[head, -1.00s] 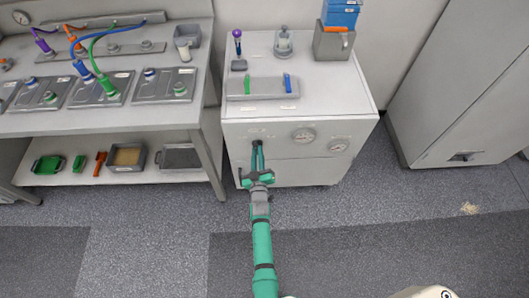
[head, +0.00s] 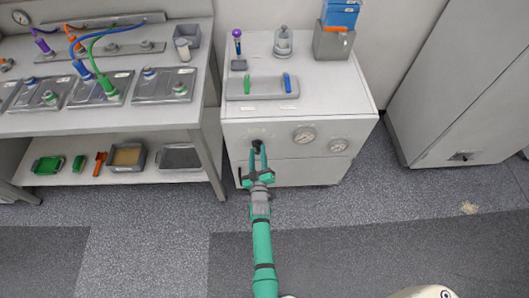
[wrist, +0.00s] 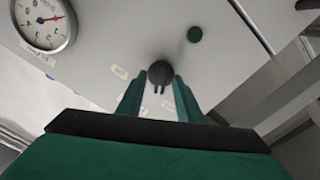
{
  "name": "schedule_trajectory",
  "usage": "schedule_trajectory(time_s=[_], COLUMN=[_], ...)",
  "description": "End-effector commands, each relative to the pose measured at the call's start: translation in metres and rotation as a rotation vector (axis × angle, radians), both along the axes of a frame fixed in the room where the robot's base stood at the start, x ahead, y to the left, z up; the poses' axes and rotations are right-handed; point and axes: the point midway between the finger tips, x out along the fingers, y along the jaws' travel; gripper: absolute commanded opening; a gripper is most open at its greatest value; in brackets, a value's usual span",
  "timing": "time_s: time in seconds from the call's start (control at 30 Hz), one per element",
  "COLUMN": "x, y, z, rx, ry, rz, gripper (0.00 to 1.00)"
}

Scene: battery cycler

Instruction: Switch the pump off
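The pump switch looks like a dark round knob (wrist: 160,71) on the cabinet's front panel. It is between and just beyond my two green fingertips in the wrist view. In the head view the dark knob (head: 257,145) shows at the fingertips, partly hidden. My gripper (head: 258,155) points at the panel from the front. Its fingers (wrist: 160,90) stand apart, one on each side of the knob, with nothing visibly clamped. I cannot tell whether they touch it. Small pale labels (wrist: 118,72) sit near the knob, too blurred to read.
The cabinet top (head: 330,90) holds several items. A workbench (head: 110,122) stands left. Floor in front is clear.

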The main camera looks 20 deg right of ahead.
Motion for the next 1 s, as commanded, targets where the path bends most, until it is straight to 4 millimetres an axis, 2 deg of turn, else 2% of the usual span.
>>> schedule_trajectory(time_s=[0.17, 0.27, 0.7, 1.0], x=[-0.002, -0.01, -0.08, -0.107], y=[0.001, 0.002, 0.022, 0.028], z=[0.001, 0.0, -0.001, 0.0], rx=[0.001, 0.001, 0.001, -0.001], ry=[-0.001, 0.0, 0.001, 0.0], rz=[0.002, 0.0, -0.002, -0.002], gripper=[0.33, 0.33, 0.33, 0.33])
